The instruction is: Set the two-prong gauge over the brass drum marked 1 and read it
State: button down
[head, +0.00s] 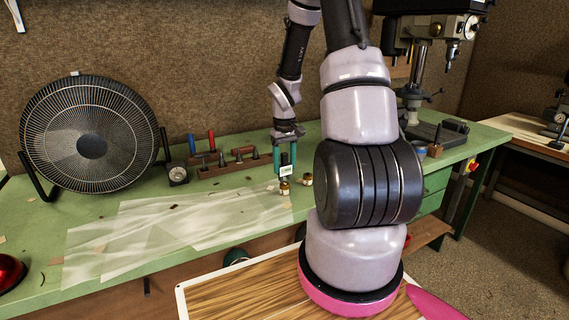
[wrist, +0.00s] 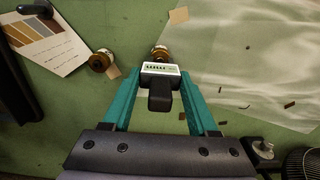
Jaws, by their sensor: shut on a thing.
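My gripper (head: 286,168) is shut on the two-prong gauge (head: 286,170), a small black tool with a white display face. The gripper's teal fingers (wrist: 161,76) flank the gauge (wrist: 160,88) in the wrist view. One brass drum (head: 284,189) shows directly below the gauge in the head view; in the wrist view this drum (wrist: 160,52) is just beyond the display, partly covered by it. A second brass drum (head: 307,179) stands to the right, and at the left in the wrist view (wrist: 100,61). The prongs are hidden. I cannot read the drum marks or the display.
The green bench (head: 60,210) carries a large fan (head: 88,135), a round dial (head: 178,174) and a rack of tools (head: 225,166). Translucent sheets (head: 150,235) lie to the left of the drums. A drill press (head: 425,90) stands at the right.

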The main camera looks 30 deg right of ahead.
aim_at(285, 153)
jog(key=shift+f, duration=0.75)
jog(key=shift+r, duration=0.1)
dwell(1.0)
jog(key=shift+r, duration=2.4)
